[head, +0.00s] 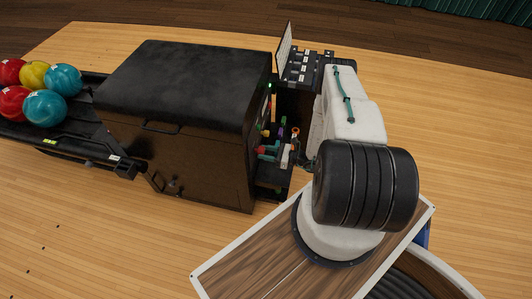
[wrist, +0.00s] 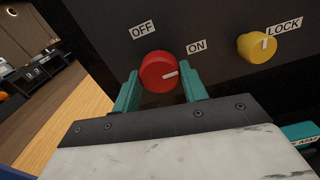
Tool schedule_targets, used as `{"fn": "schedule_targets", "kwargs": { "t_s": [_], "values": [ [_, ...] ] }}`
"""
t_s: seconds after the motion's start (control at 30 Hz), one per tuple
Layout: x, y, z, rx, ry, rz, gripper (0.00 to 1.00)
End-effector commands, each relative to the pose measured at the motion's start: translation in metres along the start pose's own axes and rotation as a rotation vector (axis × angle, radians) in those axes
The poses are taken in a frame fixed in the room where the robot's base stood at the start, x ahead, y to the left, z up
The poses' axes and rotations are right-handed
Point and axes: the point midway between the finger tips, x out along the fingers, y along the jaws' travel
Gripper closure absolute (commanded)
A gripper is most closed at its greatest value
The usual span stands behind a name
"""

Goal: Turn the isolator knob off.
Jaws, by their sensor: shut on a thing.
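The red isolator knob (wrist: 158,72) is on the dark panel in the wrist view, between an OFF label (wrist: 143,30) at its upper left and an ON label (wrist: 196,46) at its upper right. Its white pointer mark points right, nearer ON than OFF. My gripper (wrist: 160,88) has its teal fingers on either side of the knob and is shut on it. In the head view my gripper (head: 269,151) reaches into the open side of the black ball return cabinet (head: 205,150); the knob is too small to make out surely there.
A yellow knob (wrist: 257,47) with a LOCK label (wrist: 284,26) is to the right on the same panel. A raised panel (head: 285,45) stands at the cabinet's back right. Several balls (head: 40,90) lie on the rack at left. The wooden floor in front is clear.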

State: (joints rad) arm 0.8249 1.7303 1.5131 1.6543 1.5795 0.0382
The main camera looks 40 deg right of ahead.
Motion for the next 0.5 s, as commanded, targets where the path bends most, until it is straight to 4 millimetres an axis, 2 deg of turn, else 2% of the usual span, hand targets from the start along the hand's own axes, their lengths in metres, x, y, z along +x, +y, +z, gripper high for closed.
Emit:
{"fn": "schedule_targets", "kwargs": {
  "t_s": [0.27,0.5],
  "values": [
    [0.0,0.0001,-0.0001,-0.129,0.0,0.001,0.8],
    [0.0,0.0,-0.0001,-0.337,0.0,0.001,0.8]
  ]
}}
